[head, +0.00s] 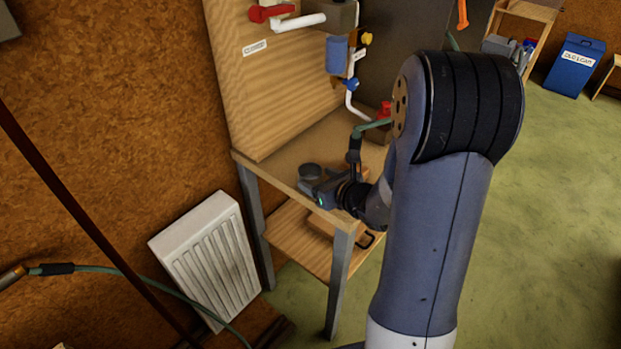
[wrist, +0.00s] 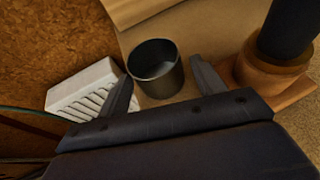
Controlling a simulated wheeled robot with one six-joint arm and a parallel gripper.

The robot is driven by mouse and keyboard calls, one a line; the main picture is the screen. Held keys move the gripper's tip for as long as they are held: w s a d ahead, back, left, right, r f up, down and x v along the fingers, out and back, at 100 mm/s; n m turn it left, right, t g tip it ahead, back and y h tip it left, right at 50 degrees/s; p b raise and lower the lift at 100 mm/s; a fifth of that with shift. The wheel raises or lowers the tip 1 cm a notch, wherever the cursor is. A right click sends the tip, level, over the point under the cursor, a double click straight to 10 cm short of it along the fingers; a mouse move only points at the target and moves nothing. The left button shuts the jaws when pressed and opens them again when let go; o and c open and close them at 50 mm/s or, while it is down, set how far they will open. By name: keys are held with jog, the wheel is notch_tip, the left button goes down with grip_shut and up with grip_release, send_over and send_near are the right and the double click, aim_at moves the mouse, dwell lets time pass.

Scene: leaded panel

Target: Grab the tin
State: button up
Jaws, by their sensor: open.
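The tin (wrist: 157,72) is a dark grey, open-topped round can. It stands upright on the wooden bench top and looks empty inside. In the head view the tin (head: 309,172) shows near the bench's front left edge. My gripper (wrist: 163,75) is open, with one finger on each side of the tin in the wrist view. Gaps show between the tin and both fingers, the wider one on the right. In the head view my gripper (head: 316,186) is right at the tin, and its fingers are partly hidden.
The wooden bench (head: 283,150) has a tall back board with pipes and valves. A dark cylinder on a round brown base (wrist: 270,75) stands right of my gripper. A white radiator (head: 210,258) leans below on the left. Green floor is open on the right.

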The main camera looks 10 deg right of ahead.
aim_at(304, 172)
jog(key=x, duration=0.2)
jog(key=p+x, duration=0.1)
jog(key=shift+w+a+r, duration=0.1)
jog(key=shift+w+a, duration=0.25)
jog(key=shift+a, duration=0.05)
jog(key=shift+w+a+f, duration=0.2)
jog(key=shift+w+f, duration=0.05)
jog(key=shift+w, duration=0.35)
jog(key=c, duration=0.8)
